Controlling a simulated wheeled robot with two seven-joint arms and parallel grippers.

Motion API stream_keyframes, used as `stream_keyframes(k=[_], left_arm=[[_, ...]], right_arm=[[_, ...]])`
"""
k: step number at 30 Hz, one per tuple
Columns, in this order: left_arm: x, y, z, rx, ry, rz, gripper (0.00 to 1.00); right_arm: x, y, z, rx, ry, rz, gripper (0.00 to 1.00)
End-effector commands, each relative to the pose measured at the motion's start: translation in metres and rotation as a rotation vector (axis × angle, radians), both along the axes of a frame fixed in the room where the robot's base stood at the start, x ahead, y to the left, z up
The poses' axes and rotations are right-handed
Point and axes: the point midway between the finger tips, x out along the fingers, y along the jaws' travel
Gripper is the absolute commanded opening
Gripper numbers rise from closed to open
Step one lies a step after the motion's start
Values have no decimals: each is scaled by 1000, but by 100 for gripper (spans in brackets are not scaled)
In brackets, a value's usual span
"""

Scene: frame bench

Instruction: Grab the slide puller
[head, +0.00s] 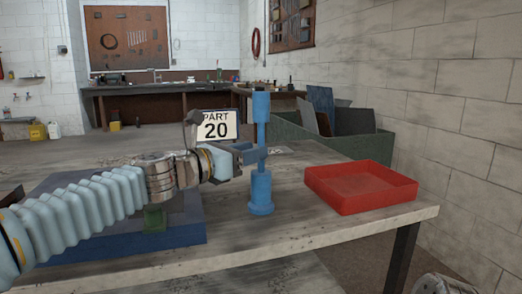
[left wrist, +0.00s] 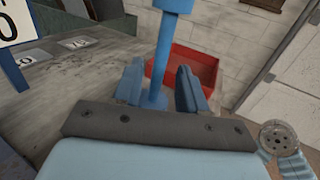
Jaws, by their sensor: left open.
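The slide puller (head: 261,190) is a blue tool standing upright on the bench, with a thick lower body, a thin shaft and a wider top block. In the left wrist view the shaft (left wrist: 165,45) runs between the two open fingers of my left gripper (left wrist: 160,88), with a gap showing on the right side. Whether the left finger touches the shaft is hard to tell. My right gripper is not in view.
A red tray (head: 360,205) stands on the bench (head: 300,240) to the right of the puller. A blue base plate (head: 190,235) lies under my left arm. A "PART 20" sign (head: 217,126) stands just behind my left gripper. Bare bench lies between puller and tray.

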Motion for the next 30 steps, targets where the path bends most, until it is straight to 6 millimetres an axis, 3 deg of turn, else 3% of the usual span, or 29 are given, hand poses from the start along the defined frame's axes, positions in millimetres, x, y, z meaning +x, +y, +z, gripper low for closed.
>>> stream_keyframes(k=[6,14,22,30], left_arm=[[22,-23,0,-1,1,-1,42],[25,-26,-1,0,0,0,42],[25,-26,-1,0,0,0,2],[25,-25,-1,1,1,0,0]], right_arm=[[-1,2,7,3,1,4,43],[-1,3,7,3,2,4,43],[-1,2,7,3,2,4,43],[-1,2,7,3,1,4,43]])
